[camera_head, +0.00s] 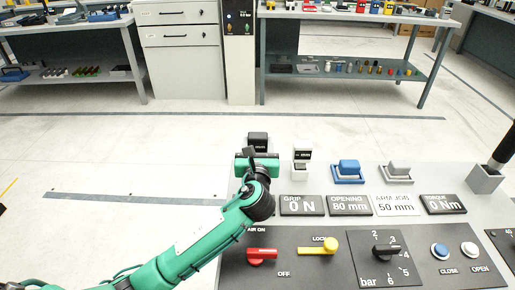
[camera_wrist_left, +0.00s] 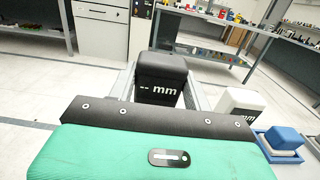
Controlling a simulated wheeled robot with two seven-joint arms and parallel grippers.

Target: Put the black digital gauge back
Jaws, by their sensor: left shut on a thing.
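The black digital gauge (camera_head: 258,140) is at the back left of the grey console. In the left wrist view the black gauge (camera_wrist_left: 162,78) shows "-- mm" on its face and stands between the grey fingers. My left gripper (camera_head: 257,153) is shut on it, with the green gripper body in front. The gauge's lower part is hidden behind the gripper, so I cannot tell whether it touches a seat or the console. My right gripper is in neither view.
A white gauge (camera_head: 302,158) stands close to the right of the black one. Blue (camera_head: 348,171) and grey (camera_head: 397,172) blocks sit farther right. Display plates, a red lever (camera_head: 262,254) and a yellow lever (camera_head: 319,247) lie in front. Floor is free behind the console.

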